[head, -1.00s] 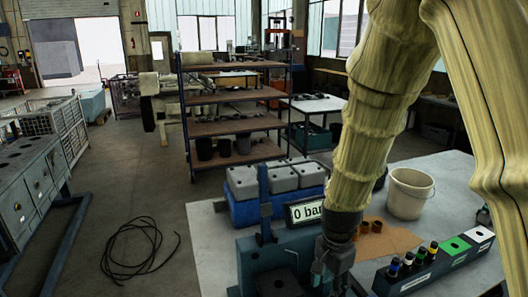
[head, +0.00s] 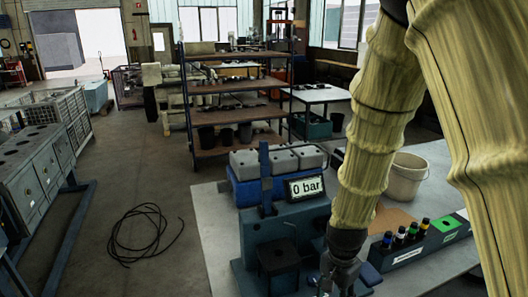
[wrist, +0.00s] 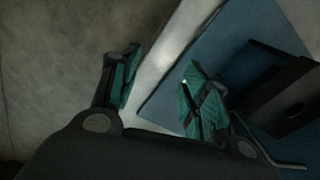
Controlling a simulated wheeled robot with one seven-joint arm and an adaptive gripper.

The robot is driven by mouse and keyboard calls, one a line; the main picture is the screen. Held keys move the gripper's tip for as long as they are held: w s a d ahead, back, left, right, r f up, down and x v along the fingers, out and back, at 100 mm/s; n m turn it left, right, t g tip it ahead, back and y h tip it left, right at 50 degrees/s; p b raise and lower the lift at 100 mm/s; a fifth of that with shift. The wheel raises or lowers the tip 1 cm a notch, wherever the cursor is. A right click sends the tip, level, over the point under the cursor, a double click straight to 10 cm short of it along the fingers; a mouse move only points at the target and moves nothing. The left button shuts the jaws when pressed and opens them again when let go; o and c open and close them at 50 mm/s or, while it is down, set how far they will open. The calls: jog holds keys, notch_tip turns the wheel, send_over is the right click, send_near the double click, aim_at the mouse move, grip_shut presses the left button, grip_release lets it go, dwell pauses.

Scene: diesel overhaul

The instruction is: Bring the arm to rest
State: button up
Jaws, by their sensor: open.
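My arm, in a yellowish sleeve, comes down the right side of the head view. My gripper (head: 338,280) is at its lower end, near the bottom edge, in front of the test stand with the "0 bar" display (head: 305,187). In the wrist view my gripper (wrist: 155,92) has its two green-padded fingers apart with nothing between them. Below the fingers are the table edge, the blue base plate (wrist: 165,100) and a dark block (wrist: 285,95). The fingertips are hard to make out in the head view.
The grey table (head: 215,235) carries a blue crate (head: 245,190) with grey blocks, a white bucket (head: 406,178) and a rack of coloured-capped bottles (head: 410,245). A coiled black cable (head: 145,235) lies on the open floor to the left. Shelving (head: 235,100) stands behind.

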jog(key=s+d+f+n+b, duration=0.1)
jog(key=s+f+n+b, duration=0.2)
jog(key=s+f, duration=0.5)
jog(key=s+d+f+n+b, duration=0.2)
jog(key=s+f, duration=0.7)
jog(key=f, duration=0.9)
jog(key=s+d+f+n+b, duration=0.1)
jog(key=s+f+n+b, duration=0.4)
jog(key=s+f, duration=0.4)
jog(key=shift+d+f+b, duration=0.3)
jog(key=shift+f, duration=1.85)
